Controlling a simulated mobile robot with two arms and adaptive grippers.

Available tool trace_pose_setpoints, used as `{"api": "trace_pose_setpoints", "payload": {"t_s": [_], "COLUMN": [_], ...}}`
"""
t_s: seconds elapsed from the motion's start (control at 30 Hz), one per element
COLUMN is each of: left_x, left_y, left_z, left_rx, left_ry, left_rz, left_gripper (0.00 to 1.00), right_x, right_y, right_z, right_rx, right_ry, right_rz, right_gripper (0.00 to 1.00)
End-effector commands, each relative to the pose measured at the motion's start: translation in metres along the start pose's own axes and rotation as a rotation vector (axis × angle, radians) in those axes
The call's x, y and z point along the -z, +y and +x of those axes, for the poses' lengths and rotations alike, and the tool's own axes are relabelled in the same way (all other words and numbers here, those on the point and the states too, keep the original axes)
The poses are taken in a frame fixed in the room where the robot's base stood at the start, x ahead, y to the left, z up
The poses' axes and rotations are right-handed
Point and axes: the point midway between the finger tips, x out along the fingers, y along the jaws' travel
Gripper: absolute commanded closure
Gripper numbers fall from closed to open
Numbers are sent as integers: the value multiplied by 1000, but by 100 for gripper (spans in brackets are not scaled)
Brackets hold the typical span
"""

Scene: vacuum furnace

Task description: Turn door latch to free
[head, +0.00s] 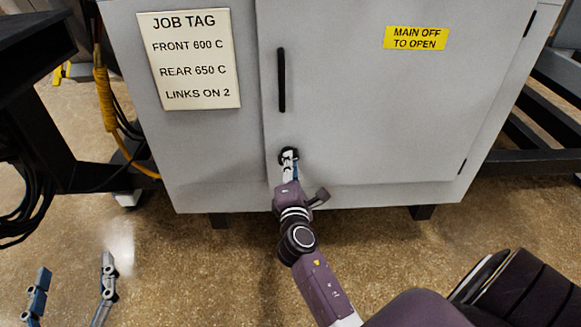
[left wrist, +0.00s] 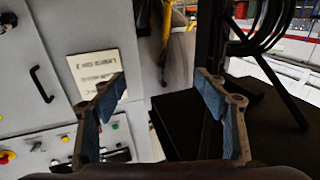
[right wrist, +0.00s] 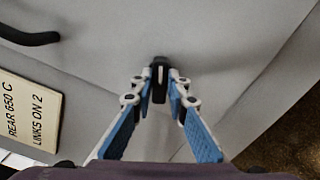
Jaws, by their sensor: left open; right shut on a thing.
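The grey cabinet door (head: 370,110) is closed flush in its frame in the head view. The black door latch (head: 289,154) is low on the door's left side, below the handle; it also shows in the right wrist view (right wrist: 159,68). My right gripper (head: 289,166) reaches up to the latch, and its fingertips (right wrist: 160,88) are shut on it from both sides. The fingers hide part of the latch. My left gripper (head: 73,285) is open and empty at the lower left of the head view, away from the door; its spread fingers show in the left wrist view (left wrist: 163,110).
A black vertical handle (head: 282,80) is on the door. A job tag (head: 190,60) is left of it, and a yellow "MAIN OFF TO OPEN" label (head: 416,38) is at upper right. A black frame with cables (head: 50,130) stands to the left. Open floor lies in front.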

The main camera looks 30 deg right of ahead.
Motion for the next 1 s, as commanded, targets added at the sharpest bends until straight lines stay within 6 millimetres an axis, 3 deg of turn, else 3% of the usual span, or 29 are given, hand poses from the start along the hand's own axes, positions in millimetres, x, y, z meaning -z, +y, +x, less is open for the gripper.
{"api": "trace_pose_setpoints", "payload": {"t_s": [0.2,0.4,0.63,1.0], "left_x": [40,63,74,75], "left_y": [5,8,9,9], "left_z": [-1,-6,-9,-9], "left_rx": [-10,-16,-18,-19], "left_ry": [190,296,345,350], "left_rz": [-5,-8,-10,-10], "left_gripper": [33,33,33,33], "right_x": [0,0,0,0], "right_y": [-3,-2,-2,-2], "right_z": [0,0,0,0], "right_rx": [1,1,1,1], "right_ry": [-1,-1,-1,-1], "right_rz": [140,218,254,259], "right_gripper": [100,100,100,100]}}
